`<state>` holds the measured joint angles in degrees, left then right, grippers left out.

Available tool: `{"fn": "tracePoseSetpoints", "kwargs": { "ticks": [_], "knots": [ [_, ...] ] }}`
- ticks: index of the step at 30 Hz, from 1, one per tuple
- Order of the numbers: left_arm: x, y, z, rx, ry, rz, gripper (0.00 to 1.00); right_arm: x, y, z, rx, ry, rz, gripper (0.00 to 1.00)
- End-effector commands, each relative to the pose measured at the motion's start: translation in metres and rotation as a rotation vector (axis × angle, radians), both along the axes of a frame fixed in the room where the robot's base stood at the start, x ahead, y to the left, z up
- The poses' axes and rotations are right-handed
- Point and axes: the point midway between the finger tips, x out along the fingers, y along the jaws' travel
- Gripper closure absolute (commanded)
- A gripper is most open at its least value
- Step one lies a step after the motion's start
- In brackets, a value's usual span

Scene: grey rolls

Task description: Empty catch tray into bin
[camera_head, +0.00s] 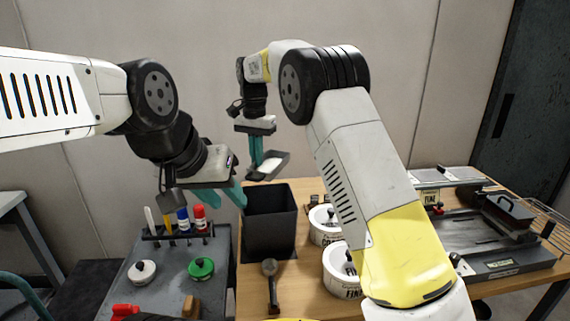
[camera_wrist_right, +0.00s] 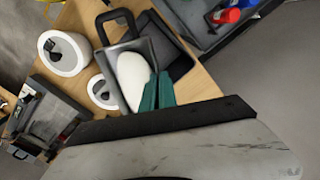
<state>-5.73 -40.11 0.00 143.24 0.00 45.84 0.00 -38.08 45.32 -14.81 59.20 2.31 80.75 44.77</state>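The catch tray (camera_wrist_right: 111,77) is a small dark grey tray holding a smooth white heap (camera_wrist_right: 133,78); it also shows in the head view (camera_head: 282,163), tilted. My right gripper (camera_wrist_right: 158,92) has its teal fingers close together at the tray's near edge and holds it in the air; in the head view the gripper (camera_head: 256,165) is above the bin. The bin (camera_head: 270,222) is a black, open-topped square box on the wooden table; its inside is partly visible in the wrist view (camera_wrist_right: 180,62). My left gripper (camera_head: 218,196) is open and empty, left of the bin's rim.
White lidded tubs (camera_head: 341,270) stand right of the bin. A dark brush-like tool (camera_head: 270,285) lies in front of it. A grey cart at left carries a marker rack (camera_head: 182,236) and a green-lidded item (camera_head: 201,268). A dark machine (camera_head: 480,245) sits far right.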

Motion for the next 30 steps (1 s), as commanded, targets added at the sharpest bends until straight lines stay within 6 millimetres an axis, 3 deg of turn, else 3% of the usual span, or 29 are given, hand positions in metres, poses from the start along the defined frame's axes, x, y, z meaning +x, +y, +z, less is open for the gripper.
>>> {"fn": "tracePoseSetpoints", "kwargs": {
  "ticks": [4, 11, 24, 30],
  "knots": [
    [0.0, 0.0, 0.0, 0.0, 0.0, 0.0, 0.64, -0.004, 0.01, 0.004, 0.007, -0.002, -0.008, 1.0],
    [0.0, 0.0, 0.0, 0.0, 0.0, 0.0, 0.64, -0.006, 0.006, -0.001, 0.106, -0.034, -0.012, 1.0],
    [0.0, 0.0, 0.0, 0.0, 0.0, 0.0, 0.64, -0.01, -0.009, -0.031, 0.532, -0.174, -0.021, 1.0],
    [0.0, 0.0, 0.0, 0.0, 0.0, 0.0, 0.64, -0.011, -0.014, -0.028, 0.706, -0.229, -0.019, 1.0]
  ]
}}
